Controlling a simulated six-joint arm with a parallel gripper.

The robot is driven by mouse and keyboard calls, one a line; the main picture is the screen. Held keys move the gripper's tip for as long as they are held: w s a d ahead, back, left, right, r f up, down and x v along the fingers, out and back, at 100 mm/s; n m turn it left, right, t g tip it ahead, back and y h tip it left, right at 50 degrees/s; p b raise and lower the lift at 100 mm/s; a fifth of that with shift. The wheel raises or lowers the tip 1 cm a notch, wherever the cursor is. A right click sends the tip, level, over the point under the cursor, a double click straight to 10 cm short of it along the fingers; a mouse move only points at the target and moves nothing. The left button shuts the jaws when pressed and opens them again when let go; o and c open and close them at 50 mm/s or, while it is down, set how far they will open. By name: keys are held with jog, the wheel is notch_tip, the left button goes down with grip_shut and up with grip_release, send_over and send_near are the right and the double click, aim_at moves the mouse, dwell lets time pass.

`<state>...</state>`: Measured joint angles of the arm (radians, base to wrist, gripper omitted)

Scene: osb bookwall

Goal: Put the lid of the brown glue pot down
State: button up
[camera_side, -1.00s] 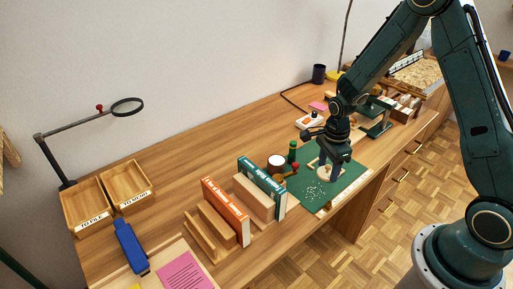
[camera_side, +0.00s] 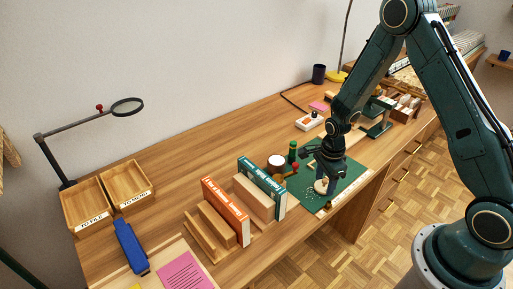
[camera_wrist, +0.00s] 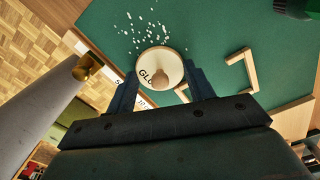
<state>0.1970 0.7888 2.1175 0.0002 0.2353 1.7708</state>
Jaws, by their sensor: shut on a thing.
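The lid (camera_wrist: 176,64) is a round cream disc with dark letters starting "GLU" and a round knob. It is between the two dark fingers of my gripper (camera_wrist: 161,74) in the wrist view. In the side view the lid (camera_side: 320,187) shows pale under my gripper (camera_side: 325,174), over the green mat (camera_side: 351,180). I cannot tell whether it touches the mat. A brown pot with a white top (camera_side: 277,162) stands just left of the mat, apart from my gripper. I cannot tell whether it is the glue pot.
White specks (camera_wrist: 148,28) and a wooden corner piece (camera_wrist: 240,62) lie on the mat. A green bottle (camera_side: 292,152) and a red-knobbed tool (camera_side: 294,167) stand near its left edge. A teal book (camera_side: 262,181) and an orange book (camera_side: 225,212) stand further left.

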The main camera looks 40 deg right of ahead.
aim_at(325, 180)
jog(key=shift+f, duration=0.1)
jog(key=o, duration=0.9)
jog(key=shift+o, duration=0.2)
notch_tip(325, 180, up, 12)
dwell(0.6)
dwell(0.5)
